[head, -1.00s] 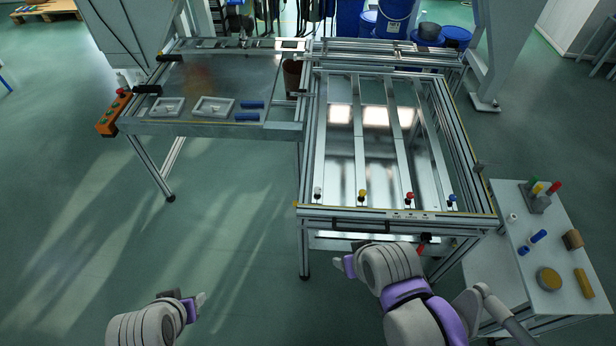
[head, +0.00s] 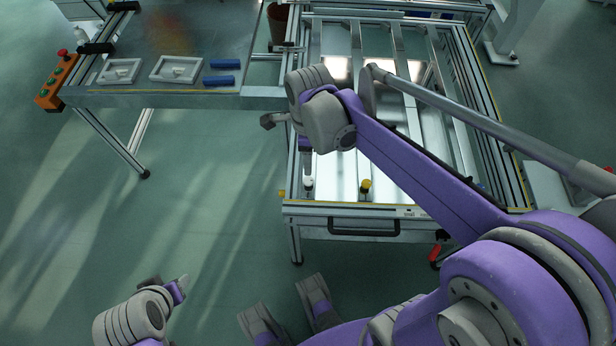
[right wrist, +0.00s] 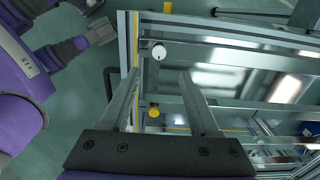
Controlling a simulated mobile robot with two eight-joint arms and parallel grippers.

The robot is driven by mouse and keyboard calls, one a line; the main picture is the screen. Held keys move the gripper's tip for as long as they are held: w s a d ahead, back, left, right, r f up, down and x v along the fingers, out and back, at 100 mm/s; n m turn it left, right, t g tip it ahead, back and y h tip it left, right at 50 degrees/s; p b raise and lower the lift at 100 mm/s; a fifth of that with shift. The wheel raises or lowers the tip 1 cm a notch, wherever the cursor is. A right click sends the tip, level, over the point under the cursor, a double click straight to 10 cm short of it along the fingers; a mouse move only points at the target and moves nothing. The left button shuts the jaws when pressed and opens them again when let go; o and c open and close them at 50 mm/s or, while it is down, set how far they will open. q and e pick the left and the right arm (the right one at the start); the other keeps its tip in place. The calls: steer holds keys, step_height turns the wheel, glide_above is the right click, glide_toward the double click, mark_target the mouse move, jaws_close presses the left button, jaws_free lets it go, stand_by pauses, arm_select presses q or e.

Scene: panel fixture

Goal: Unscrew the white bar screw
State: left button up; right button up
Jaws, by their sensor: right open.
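The white bar screw (head: 308,184) stands at the front left corner of the panel frame (head: 350,210). In the right wrist view its round white head (right wrist: 159,52) lies just beyond the fingertips, roughly between their lines. My right gripper (head: 288,146) is above that corner, one finger pointing down close to the screw. In the right wrist view the right gripper (right wrist: 160,75) is open, with nothing visible between its fingers. My left gripper (head: 172,288) is low at the left, away from the frame; its opening is unclear.
A yellow screw (head: 365,187) stands to the right of the white one. My right arm covers the frame's right part. A black handle (head: 363,228) is on the front edge. A side table (head: 170,97) with trays and blue parts is at the left. The floor at front left is clear.

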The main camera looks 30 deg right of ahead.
mark_target(309, 180)
step_height(309, 180, down, 10)
steer(key=shift+s+b, duration=0.1)
steer(key=shift+b, duration=1.05)
jaws_close()
